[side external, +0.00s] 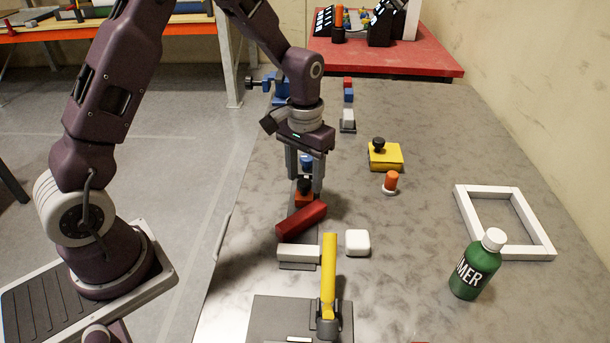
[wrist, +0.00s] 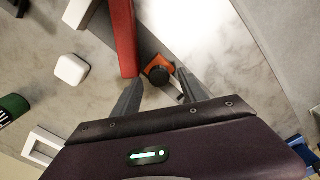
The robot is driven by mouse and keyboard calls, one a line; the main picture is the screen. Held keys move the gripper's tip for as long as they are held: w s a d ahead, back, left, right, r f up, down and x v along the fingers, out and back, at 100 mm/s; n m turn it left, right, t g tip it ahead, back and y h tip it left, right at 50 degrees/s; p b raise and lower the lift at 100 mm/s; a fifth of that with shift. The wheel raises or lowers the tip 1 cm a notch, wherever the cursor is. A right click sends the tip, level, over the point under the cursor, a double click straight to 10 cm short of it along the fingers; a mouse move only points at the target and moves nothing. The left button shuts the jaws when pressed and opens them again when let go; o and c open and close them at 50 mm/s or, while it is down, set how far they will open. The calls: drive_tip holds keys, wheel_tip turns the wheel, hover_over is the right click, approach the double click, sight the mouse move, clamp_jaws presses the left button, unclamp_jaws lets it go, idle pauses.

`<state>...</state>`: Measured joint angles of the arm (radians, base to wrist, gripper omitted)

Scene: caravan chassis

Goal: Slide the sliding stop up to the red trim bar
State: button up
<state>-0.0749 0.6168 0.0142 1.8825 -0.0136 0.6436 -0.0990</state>
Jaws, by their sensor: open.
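The sliding stop, an orange block with a black knob (side external: 304,198), sits on a dark grey rail (side external: 298,265). It also shows in the wrist view (wrist: 161,66). The red trim bar (side external: 301,219) lies at a slant across the rail, just on the near side of the stop, and shows in the wrist view (wrist: 122,38). A small gap seems to separate bar and stop. My gripper (side external: 305,188) points down over the stop. In the wrist view its open fingers (wrist: 159,76) are on either side of the knob. Contact with the stop cannot be told.
A white bar (side external: 298,252) lies across the rail's near end, beside a white block (side external: 357,243). A yellow-handled clamp (side external: 328,275) stands in front. A green bottle (side external: 476,266), white frame (side external: 458,202) and yellow block (side external: 388,158) are to the right.

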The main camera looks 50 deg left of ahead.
sight(305, 181)
wheel_tip(305, 181, up, 7)
drive_tip(key=shift+f, duration=0.2)
drive_tip(key=s+d+r+m+t, duration=0.1)
drive_tip(key=s+d+r+t, duration=0.15)
drive_tip(key=s+r, duration=1.05)
drive_tip(key=s+m+t, duration=0.1)
drive_tip(key=s+t, duration=0.2)
drive_tip(key=s, duration=0.8)
drive_tip(key=shift+d, duration=0.35)
drive_tip(key=shift+o, duration=0.4)
idle(0.7)
